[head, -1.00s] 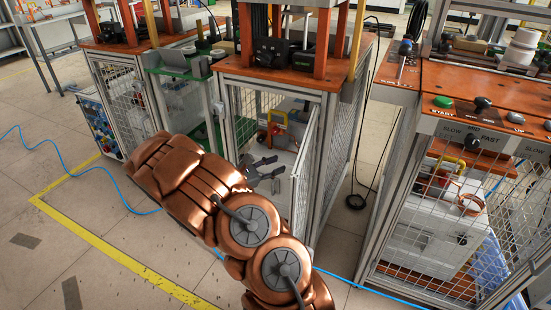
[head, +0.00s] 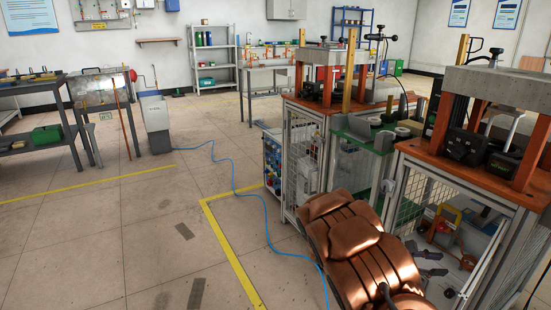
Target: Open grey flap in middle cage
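The middle cage (head: 410,192) stands at the right of the head view, with a metal frame and mesh sides under an orange top. Its front is open, and a mesh door panel (head: 487,262) shows at its right. Inside are a red part with a yellow handle (head: 444,216) and a pale grey box (head: 480,240). I cannot tell which surface is the grey flap. My copper-coloured arm reaches up from the bottom. My gripper (head: 432,263) is at the cage opening, its two dark fingers apart with nothing seen between them, in front of the red part.
Another mesh cage (head: 304,165) stands to the left, with a green shelf (head: 362,132) between the cages. A blue cable (head: 233,170) and yellow tape (head: 230,253) lie on the floor. A dark workbench (head: 45,115) stands far left. The floor at left is mostly free.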

